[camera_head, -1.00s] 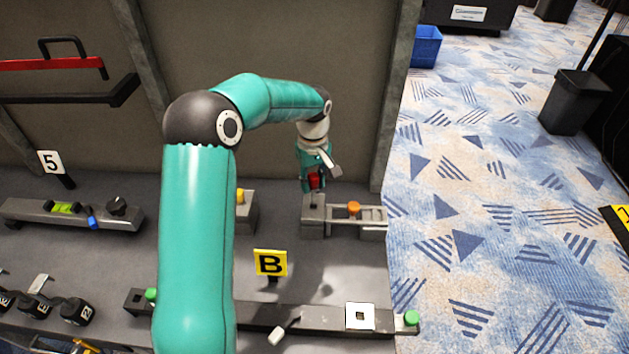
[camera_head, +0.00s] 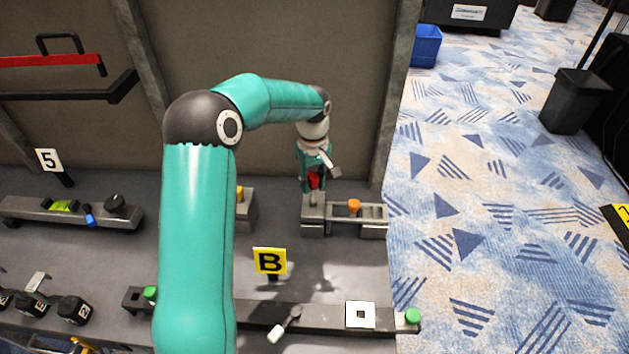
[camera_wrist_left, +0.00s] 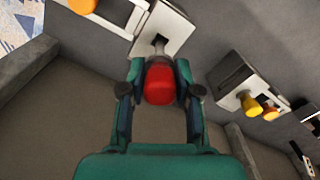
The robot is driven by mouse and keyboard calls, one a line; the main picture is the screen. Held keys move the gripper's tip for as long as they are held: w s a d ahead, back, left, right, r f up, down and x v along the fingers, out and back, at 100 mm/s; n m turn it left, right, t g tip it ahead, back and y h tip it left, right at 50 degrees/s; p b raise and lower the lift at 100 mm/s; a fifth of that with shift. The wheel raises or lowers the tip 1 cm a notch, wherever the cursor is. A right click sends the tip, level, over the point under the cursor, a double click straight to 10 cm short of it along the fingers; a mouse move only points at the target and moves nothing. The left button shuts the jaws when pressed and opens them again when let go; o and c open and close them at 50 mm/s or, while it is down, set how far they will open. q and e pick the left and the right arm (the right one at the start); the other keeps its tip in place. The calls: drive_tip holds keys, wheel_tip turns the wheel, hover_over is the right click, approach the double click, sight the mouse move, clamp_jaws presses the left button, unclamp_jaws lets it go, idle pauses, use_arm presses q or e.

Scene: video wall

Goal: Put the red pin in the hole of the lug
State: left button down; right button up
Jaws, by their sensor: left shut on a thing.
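My left gripper (camera_head: 313,184) reaches down over the grey fixture at the back edge of the bench. It is shut on the red pin (camera_head: 314,181), whose red head also shows between the fingers in the left wrist view (camera_wrist_left: 159,84). A grey shank (camera_wrist_left: 159,46) runs from the red head toward the pale grey lug block (camera_wrist_left: 172,27). In the head view the lug (camera_head: 313,213) is the block at the fixture's left end, right below the gripper. The hole itself is hidden, so I cannot tell whether the shank's tip is in it. My right gripper is out of view.
An orange knob (camera_head: 354,206) stands just right of the lug. A yellow knob (camera_head: 240,193) is on a block to the left, partly behind my arm. The wall is close behind.

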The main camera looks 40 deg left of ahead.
sight(313, 203)
use_arm(q)
drive_tip(key=shift+f+b, duration=0.3)
drive_tip(key=shift+f, duration=0.2)
drive_tip(key=shift+f, duration=0.35)
drive_tip(key=shift+f+b, duration=1.25)
drive_tip(key=shift+f, duration=0.25)
idle(0.3)
